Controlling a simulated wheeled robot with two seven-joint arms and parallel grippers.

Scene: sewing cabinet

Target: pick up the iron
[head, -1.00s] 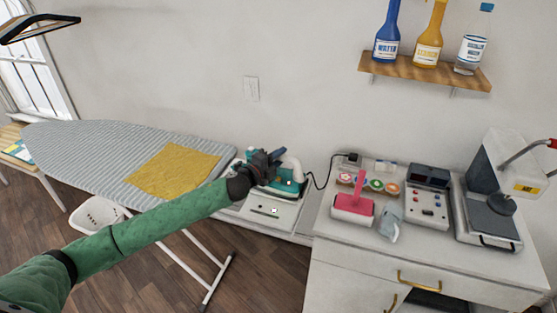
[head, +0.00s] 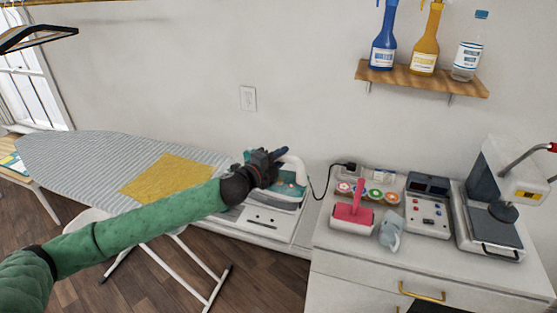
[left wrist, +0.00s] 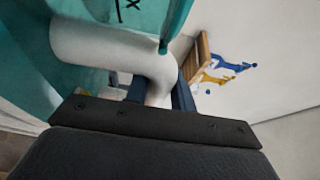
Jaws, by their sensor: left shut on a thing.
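The iron (head: 290,190) is teal and white with a white handle. It is on the white rest (head: 270,219) at the right end of the ironing board. My left gripper (head: 277,157) is at the iron's handle, shut on it. In the left wrist view the white handle (left wrist: 115,50) passes between the dark fingers, with the teal body beside it. My arm and gripper hide part of the iron in the head view, and I cannot tell whether its base touches the rest. My right gripper is not in view.
The striped ironing board (head: 85,160) holds a yellow cloth (head: 166,178). A black cord runs from the iron to the wall side. The white cabinet (head: 340,252) at right holds a pink roller (head: 352,213), spools and devices. A bottle shelf (head: 420,78) is above.

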